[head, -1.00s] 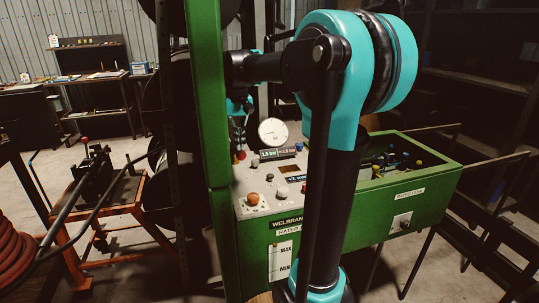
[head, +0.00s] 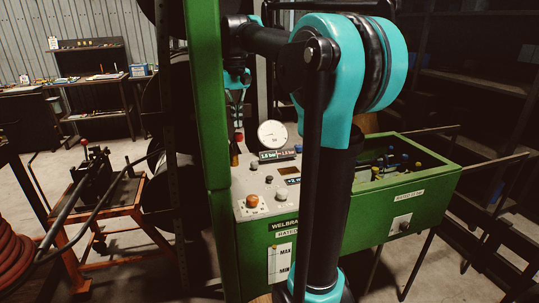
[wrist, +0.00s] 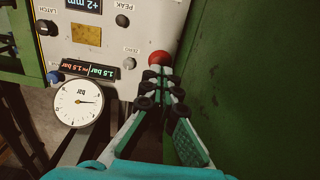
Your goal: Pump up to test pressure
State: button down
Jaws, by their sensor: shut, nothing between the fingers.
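The red knob (head: 239,137) stands up at the back left of the control panel (head: 262,186); it also shows in the wrist view (wrist: 158,58). My gripper (head: 238,121) is shut and empty just above the knob. In the wrist view its fingertips (wrist: 160,78) partly overlap the knob's lower edge; I cannot tell whether they touch it. The round white pressure gauge (wrist: 78,102) has its needle pointing right in the upside-down wrist view. The display (wrist: 90,67) beside it seems to read 1.5 bar, with a red 1.5 bar reading next to it.
A green post (head: 205,130) stands close beside the panel, and a green wall (wrist: 255,70) fills the right of the wrist view. Several panel knobs, such as the peak knob (wrist: 123,20), lie near. A green open bin (head: 408,197) is at right.

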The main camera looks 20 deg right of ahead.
jog(key=shift+f, duration=0.15)
dwell(0.5)
notch_tip(320, 180, down, 10)
jog(key=s, duration=0.2)
jog(key=r, duration=0.3)
jog(key=w+r, duration=0.1)
jog(key=r, duration=0.3)
jog(key=w+r, duration=0.1)
jog(key=r, duration=0.2)
jog(key=shift+r, duration=0.15)
dwell(1.2)
